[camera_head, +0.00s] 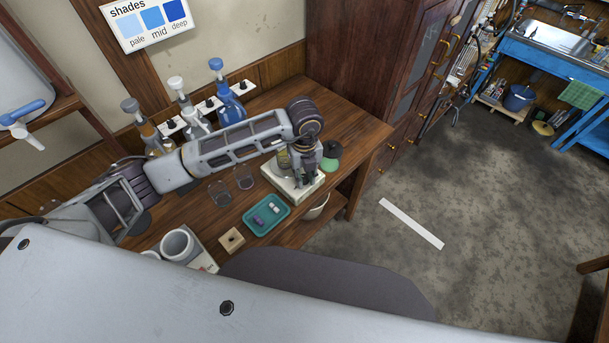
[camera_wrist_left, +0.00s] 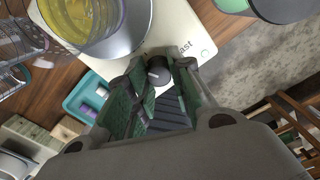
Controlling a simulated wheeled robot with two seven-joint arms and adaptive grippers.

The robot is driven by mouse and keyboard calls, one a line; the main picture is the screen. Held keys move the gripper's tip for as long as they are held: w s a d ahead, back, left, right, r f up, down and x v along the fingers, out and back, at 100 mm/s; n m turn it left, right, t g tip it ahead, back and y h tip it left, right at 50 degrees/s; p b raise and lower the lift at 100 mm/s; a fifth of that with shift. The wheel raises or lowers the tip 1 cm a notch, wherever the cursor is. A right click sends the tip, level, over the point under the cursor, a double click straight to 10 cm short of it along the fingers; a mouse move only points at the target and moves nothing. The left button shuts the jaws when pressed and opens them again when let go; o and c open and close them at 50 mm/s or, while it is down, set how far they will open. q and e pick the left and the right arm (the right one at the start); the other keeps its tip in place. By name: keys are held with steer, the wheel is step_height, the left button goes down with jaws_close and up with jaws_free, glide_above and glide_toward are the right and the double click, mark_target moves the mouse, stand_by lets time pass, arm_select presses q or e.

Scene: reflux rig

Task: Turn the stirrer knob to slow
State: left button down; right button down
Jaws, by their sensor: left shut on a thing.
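The white stirrer (camera_head: 279,186) stands near the right end of the wooden bench, with a glass vessel of yellow liquid (camera_wrist_left: 85,20) on its round grey plate. Its small dark knob (camera_wrist_left: 158,73) sits on the white top, with a light mark on it. Printed letters ending in "ast" show beside it. My left gripper (camera_head: 309,180) points down at the stirrer's front corner. In the left wrist view its green-padded fingers (camera_wrist_left: 154,80) are closed on the knob from both sides. The fingers hide part of the knob and any other label. My right gripper is not in view.
A teal tray (camera_head: 252,229) with small capsule-like pieces lies in front of the stirrer. Two glasses (camera_head: 243,178) are to the left, and several bottles (camera_head: 228,100) line the wall.

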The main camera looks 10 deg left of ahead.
arm_select(q)
steer(key=shift+m+b, duration=2.1)
steer(key=shift+m, duration=0.2)
steer(key=shift+a+m, duration=0.1)
steer(key=shift+m, duration=0.2)
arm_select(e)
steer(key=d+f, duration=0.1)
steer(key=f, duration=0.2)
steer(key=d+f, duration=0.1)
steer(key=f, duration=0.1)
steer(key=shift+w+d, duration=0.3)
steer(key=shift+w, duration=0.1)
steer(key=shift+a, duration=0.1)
arm_select(q)
steer(key=c, duration=1.3)
jaws_free()
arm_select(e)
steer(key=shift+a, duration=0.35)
arm_select(q)
steer(key=shift+o, duration=0.2)
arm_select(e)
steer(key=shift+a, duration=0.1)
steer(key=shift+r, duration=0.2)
